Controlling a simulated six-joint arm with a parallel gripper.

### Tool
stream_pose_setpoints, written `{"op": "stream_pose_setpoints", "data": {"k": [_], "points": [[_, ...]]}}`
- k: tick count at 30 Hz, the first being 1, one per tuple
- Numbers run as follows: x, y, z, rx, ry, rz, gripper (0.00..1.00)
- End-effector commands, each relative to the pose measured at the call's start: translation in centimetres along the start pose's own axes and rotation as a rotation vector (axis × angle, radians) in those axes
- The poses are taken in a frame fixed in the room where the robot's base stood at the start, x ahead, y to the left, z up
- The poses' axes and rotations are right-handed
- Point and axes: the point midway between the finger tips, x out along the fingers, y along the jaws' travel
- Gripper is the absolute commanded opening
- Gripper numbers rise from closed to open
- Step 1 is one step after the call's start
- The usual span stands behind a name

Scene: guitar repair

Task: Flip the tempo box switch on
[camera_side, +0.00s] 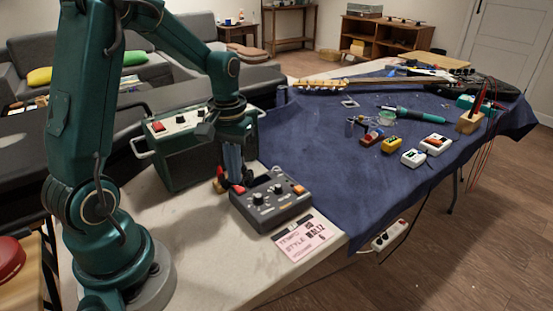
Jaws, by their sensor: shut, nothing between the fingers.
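The tempo box, a dark grey box with several knobs (272,211), sits near the front edge of the pale table. A red piece (239,188) shows at its far left corner and an orange piece (298,189) at its right. I cannot tell which part is the switch or how it is set. My gripper (238,181) points down, shut and empty, at the far left corner of the box. Whether it touches the box cannot be told from this view.
A pink card reading "STYLE WALTZ" (303,236) lies in front of the box. A green unit with knobs and handles (180,157) stands behind left. A blue cloth (310,150) holds a guitar, soldering iron (415,114) and small pedals to the right.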

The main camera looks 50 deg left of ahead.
Motion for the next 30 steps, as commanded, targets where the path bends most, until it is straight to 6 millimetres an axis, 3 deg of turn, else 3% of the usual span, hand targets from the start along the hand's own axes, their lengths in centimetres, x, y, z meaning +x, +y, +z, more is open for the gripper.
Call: {"op": "stream_pose_setpoints", "data": {"k": [17, 30], "points": [[0.6, 0.0, 0.0, 0.0, 0.0, 0.0, 0.0], [-2.5, 0.0, -0.1, 0.0, 0.002, 0.0, 0.0]]}}
